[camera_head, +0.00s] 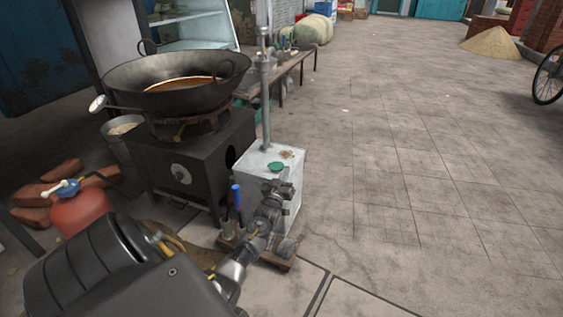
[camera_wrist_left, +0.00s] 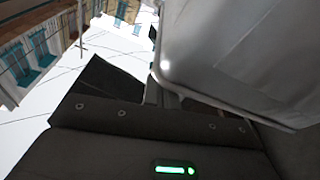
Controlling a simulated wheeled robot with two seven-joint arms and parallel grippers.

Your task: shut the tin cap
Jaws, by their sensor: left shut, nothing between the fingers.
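A pale square tin (camera_head: 260,183) stands in front of the stove in the head view. A small green round piece (camera_head: 276,167), which looks like its cap, shows at its top. I cannot tell how the cap sits over the opening. My left gripper (camera_head: 284,180) is at the tin's front right edge, close to the green piece, shut and empty. It hides part of the tin's front. In the left wrist view a large pale grey surface (camera_wrist_left: 240,50), probably the tin, fills the upper right. My right gripper is not in view.
A black stove (camera_head: 180,165) with a wide pan (camera_head: 180,95) stands left of the tin. A red gas cylinder (camera_head: 80,210) is at the lower left. A grey post (camera_head: 266,100) rises behind the tin.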

